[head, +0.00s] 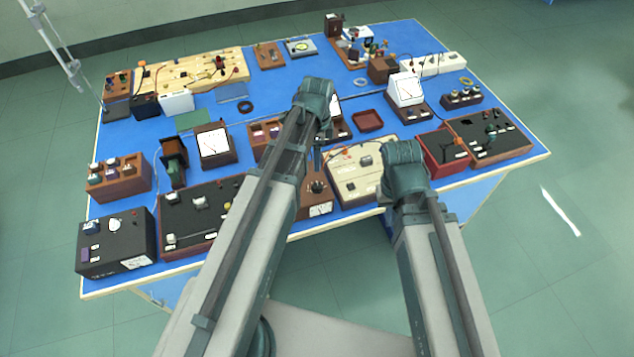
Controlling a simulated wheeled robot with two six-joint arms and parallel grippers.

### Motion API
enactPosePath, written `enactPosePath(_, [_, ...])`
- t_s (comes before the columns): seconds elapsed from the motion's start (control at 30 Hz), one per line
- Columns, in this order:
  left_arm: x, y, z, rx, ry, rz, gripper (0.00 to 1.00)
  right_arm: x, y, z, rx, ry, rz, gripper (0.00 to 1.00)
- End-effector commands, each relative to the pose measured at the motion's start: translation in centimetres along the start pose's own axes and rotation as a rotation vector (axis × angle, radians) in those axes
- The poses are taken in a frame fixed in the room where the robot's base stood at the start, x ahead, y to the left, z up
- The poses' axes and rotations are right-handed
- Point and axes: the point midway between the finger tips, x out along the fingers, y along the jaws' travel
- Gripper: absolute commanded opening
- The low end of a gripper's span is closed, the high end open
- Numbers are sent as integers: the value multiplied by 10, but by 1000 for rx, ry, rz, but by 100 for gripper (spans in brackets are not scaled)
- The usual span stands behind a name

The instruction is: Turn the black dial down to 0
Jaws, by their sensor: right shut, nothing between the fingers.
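A black dial (317,187) sits on a small brown box (319,209) with a pale label, near the front edge of the blue table. The end of my left arm (315,98) is above and behind it. A narrow part hangs down there, and its fingers cannot be made out. My right gripper (388,185) is shut and empty at the front edge, right of the dial and apart from it. Its wrist covers most of it. The dial's scale is too small to read.
A cream panel box (347,188) stands right of the dial box. A red box (440,160) and a dark panel box (500,150) are farther right. Dark instrument boxes (118,262) fill the front left. The blue table (290,90) is crowded, with small bare patches.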

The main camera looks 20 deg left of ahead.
Motion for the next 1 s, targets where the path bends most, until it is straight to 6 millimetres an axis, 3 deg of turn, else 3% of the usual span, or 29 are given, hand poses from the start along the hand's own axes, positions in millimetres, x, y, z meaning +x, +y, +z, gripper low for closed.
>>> enactPosePath(0.37, [32, 0, 0, -2, 0, 0, 69, 32, -3, -2, -5, 0, 1, 0])
enactPosePath(1.0, [123, 0, 0, -3, 0, 0, 69, 122, -12, -7, -3, 0, 1, 0])
